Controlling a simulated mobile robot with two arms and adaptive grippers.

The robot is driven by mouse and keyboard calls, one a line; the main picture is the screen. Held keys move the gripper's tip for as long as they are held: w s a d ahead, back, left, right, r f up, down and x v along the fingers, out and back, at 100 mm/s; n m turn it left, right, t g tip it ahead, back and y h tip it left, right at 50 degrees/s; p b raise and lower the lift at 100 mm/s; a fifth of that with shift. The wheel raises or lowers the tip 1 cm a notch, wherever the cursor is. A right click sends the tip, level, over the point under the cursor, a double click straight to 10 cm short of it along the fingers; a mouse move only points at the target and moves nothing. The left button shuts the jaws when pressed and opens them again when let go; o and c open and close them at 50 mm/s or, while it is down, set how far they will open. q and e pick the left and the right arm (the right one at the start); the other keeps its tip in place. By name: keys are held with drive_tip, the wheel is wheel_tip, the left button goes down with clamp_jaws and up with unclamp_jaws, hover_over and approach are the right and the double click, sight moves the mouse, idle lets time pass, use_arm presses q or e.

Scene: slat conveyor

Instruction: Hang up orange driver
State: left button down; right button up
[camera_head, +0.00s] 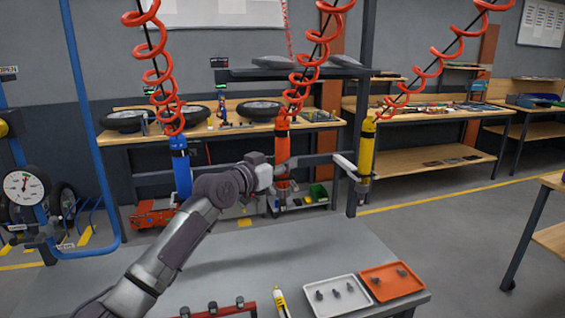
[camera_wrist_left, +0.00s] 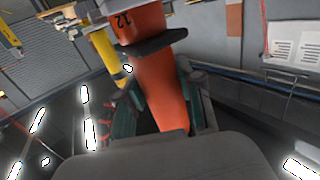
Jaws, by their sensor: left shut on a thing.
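The orange driver (camera_head: 282,147) is upright below a red coiled hose, in front of the dark rail. My left gripper (camera_head: 283,178) is shut on its lower body. In the left wrist view the orange driver (camera_wrist_left: 153,72) runs down between the dark fingers of my left gripper (camera_wrist_left: 165,115). A dark collar crosses the driver above the fingers. Whether the driver sits in a holder is hidden by my gripper. The blue driver (camera_head: 181,170) hangs to the left. The yellow driver (camera_head: 367,148) is to the right by a light bracket. My right gripper is not in view.
A grey table (camera_head: 240,262) is in front, bearing a white tray (camera_head: 321,310) and an orange tray (camera_head: 413,286) with small dark parts. A dark post (camera_head: 357,110) stands beside the yellow driver. Workbenches line the back. Open floor lies to the right.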

use_arm(q)
drive_tip(key=shift+f+b, duration=0.55)
drive_tip(key=shift+f, duration=0.1)
idle(0.5)
drive_tip(key=shift+f, duration=0.3)
idle(0.9)
drive_tip(key=c, duration=0.7)
unclamp_jaws()
drive_tip(key=shift+s, duration=0.15)
drive_tip(key=shift+f, duration=0.2)
drive_tip(key=v, duration=1.2)
drive_tip(key=shift+r, duration=0.2)
